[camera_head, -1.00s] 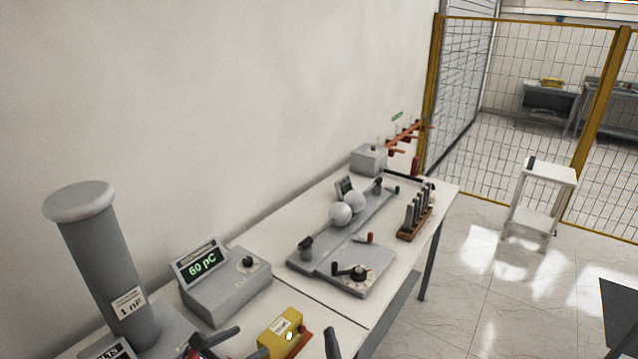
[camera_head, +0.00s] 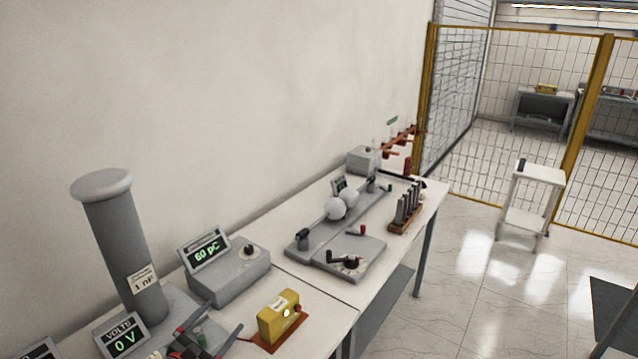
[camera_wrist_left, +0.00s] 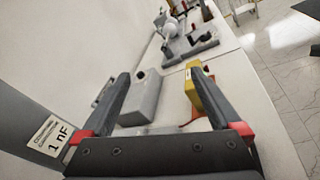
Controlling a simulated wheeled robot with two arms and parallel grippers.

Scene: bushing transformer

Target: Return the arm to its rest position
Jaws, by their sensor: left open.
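My left gripper (camera_head: 222,318) is at the bottom left of the head view, above the near table. Its dark fingers with red parts are spread and empty. In the left wrist view the open fingers (camera_wrist_left: 158,75) point along the table, with the grey meter box (camera_wrist_left: 144,98) seen between them. The yellow box (camera_head: 279,318) stands on a red-brown base to the right of the gripper. In the wrist view the right finger partly covers it. No right gripper shows.
A grey column labelled 1 nF (camera_head: 122,245) and a 0 V display (camera_head: 123,337) stand left of the gripper. The 60 pC meter (camera_head: 228,270) is behind it. A sphere apparatus (camera_head: 342,208) is farther along the white table (camera_head: 325,288). Open floor lies to the right.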

